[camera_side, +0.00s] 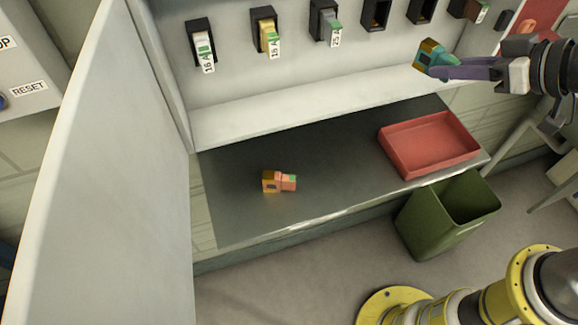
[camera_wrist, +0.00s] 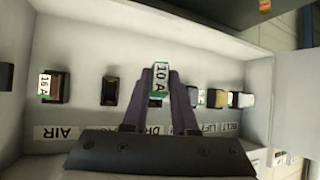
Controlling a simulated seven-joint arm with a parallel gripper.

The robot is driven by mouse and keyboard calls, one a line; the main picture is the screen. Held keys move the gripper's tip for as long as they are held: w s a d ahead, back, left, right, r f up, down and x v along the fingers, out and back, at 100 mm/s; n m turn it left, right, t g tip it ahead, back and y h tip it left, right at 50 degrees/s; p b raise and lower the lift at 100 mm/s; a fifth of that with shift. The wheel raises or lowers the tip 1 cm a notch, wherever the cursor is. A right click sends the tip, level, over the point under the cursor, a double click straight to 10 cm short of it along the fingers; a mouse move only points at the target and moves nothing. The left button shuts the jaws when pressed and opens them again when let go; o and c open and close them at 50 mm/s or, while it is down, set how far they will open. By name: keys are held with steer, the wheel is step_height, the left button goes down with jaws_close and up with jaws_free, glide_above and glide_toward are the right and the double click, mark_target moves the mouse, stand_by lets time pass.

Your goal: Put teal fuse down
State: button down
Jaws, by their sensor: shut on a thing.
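The teal fuse (camera_side: 431,54), with an orange-yellow end, is held in my gripper (camera_side: 447,68) at the upper right of the side view. It is up in the air in front of the panel, above and behind the red tray (camera_side: 398,163). In the wrist view the fuse (camera_wrist: 160,79) sits between my two fingers, with its "10 A" label and green edges showing. My fingers are shut on it. The part of the fuse between the fingers is hidden.
An orange fuse (camera_side: 278,182) lies on the dark grey counter (camera_side: 330,160), which is clear around it. A green bin (camera_side: 425,225) stands below the tray. Two empty sockets (camera_side: 376,14) and several filled ones line the panel. An open white door (camera_side: 110,180) stands at left.

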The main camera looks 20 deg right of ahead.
steer(key=s+a+f+n+g+y, duration=0.3)
steer(key=s+a+f+n+y, duration=0.15)
steer(key=s+f, duration=0.55)
glide_above(347, 178)
steer(key=shift+n, duration=0.35)
step_height(347, 178, down, 10)
steer(key=shift+s+d+r, duration=0.1)
steer(key=shift+s+r, duration=0.05)
steer(key=shift+f, duration=0.25)
steer(key=shift+w+f, duration=0.2)
steer(key=shift+f, duration=1.3)
steer(key=shift+f, duration=0.1)
steer(key=c, duration=0.7)
jaws_free()
